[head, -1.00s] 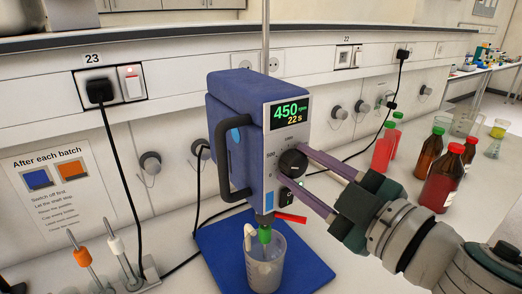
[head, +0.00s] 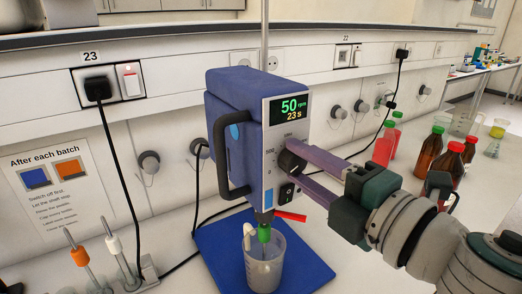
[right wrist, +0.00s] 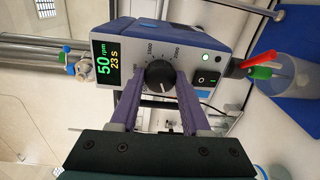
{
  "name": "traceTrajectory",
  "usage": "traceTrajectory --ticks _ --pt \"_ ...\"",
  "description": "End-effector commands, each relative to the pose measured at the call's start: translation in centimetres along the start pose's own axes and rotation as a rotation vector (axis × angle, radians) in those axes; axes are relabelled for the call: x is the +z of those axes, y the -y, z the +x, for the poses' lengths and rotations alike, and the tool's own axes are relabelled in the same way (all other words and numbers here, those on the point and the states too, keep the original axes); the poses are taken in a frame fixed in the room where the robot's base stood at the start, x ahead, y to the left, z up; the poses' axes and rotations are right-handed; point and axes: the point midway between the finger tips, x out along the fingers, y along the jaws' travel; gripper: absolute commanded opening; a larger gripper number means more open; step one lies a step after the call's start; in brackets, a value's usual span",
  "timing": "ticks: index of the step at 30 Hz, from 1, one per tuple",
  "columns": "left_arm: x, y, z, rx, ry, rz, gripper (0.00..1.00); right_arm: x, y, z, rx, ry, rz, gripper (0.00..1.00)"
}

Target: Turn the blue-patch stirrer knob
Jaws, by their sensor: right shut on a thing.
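The blue stirrer (head: 240,95) stands on a blue base plate (head: 310,262). It has a light-blue patch on its side and a black knob (head: 287,163) on its front. Its display reads 50 rpm and 23 s. In the right wrist view the knob (right wrist: 159,74) shows a white pointer line and sits between my two purple fingers. My right gripper (head: 296,165) comes in from the right and is shut on the knob, partly hiding it in the head view. My left gripper is not in view.
A clear beaker (head: 258,272) stands under the stirrer's shaft, with a green collar and a red piece above it. Several brown and red bottles (head: 430,152) stand at the right behind my arm. A black handle (head: 222,160) juts from the stirrer's left side. Cables hang behind.

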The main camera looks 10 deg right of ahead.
Motion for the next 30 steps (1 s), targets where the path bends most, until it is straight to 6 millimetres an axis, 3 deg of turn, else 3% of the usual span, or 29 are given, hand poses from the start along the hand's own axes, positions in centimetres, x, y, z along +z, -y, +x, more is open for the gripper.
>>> traceTrajectory --ticks 9,23,24,30 --pt "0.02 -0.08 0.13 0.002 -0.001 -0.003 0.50 0.01 0.00 -0.01 -0.003 0.004 -0.099 0.00" --pt "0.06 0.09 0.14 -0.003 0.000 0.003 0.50 0.01 -0.02 -0.01 -0.004 0.004 -0.113 0.00" --pt "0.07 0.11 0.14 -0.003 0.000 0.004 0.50 0.01 -0.02 -0.01 -0.004 0.004 -0.113 0.49" --pt "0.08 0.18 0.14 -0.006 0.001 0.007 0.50 0.00 -0.02 0.00 -0.004 0.004 -0.111 0.71"
